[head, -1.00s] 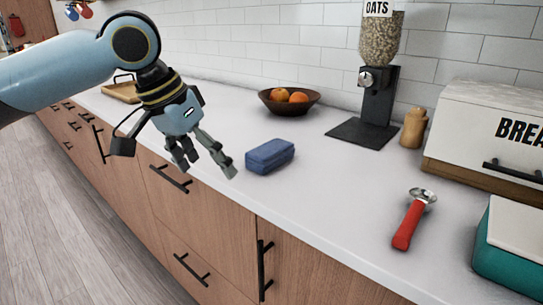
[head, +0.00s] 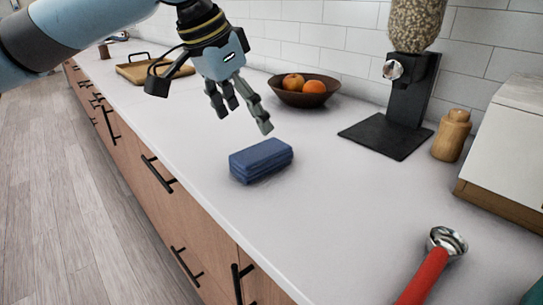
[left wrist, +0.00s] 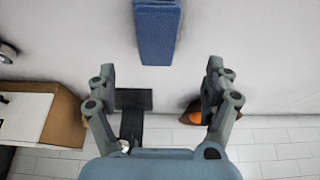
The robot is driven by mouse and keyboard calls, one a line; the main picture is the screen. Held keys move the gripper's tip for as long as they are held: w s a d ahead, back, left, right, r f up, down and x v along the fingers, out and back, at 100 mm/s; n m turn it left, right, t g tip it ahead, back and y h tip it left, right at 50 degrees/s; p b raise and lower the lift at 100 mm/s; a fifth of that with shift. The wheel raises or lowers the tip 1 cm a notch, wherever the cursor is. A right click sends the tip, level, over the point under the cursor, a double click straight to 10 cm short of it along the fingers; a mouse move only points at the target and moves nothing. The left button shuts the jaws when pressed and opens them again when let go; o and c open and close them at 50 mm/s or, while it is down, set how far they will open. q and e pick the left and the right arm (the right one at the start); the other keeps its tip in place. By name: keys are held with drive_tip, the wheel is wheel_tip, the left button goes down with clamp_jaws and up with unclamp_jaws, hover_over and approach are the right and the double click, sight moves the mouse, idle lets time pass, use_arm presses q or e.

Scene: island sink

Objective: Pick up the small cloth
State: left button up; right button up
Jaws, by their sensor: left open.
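The small cloth (head: 261,160) is a folded dark blue block lying on the white counter, left of the picture's middle in the head view. In the left wrist view the cloth (left wrist: 158,30) shows at the top centre, beyond the fingertips and between their lines. My left gripper (head: 242,118) is above the counter, just behind and above the cloth, with its fingers apart. The gripper also shows in the left wrist view (left wrist: 163,72), open and empty, not touching the cloth. My right gripper is not in view.
A bowl of oranges (head: 304,101) stands behind the cloth. An oats dispenser (head: 405,110), a wooden shaker (head: 452,136) and a bread box (head: 508,145) stand to the right. A red-handled scoop (head: 428,272) lies front right. The counter around the cloth is clear.

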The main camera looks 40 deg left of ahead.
sight(261, 151)
use_arm(q)
drive_tip(key=b+x, duration=0.1)
drive_tip(key=x, duration=0.2)
drive_tip(key=shift+d+f, duration=0.1)
drive_tip(key=shift+f, duration=0.25)
drive_tip(key=b+x, duration=0.1)
drive_tip(key=x, duration=0.2)
drive_tip(key=b+x, duration=0.1)
drive_tip(key=x, duration=0.1)
drive_tip(key=shift+d+f, duration=0.2)
drive_tip(key=shift+f, duration=0.15)
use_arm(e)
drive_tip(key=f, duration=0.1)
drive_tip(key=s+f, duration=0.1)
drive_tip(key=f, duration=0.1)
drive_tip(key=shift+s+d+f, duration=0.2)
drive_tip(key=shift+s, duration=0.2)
use_arm(q)
drive_tip(key=c, duration=1.4)
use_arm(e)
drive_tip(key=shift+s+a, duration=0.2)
use_arm(q)
drive_tip(key=shift+o, duration=0.2)
drive_tip(key=shift+r, duration=0.1)
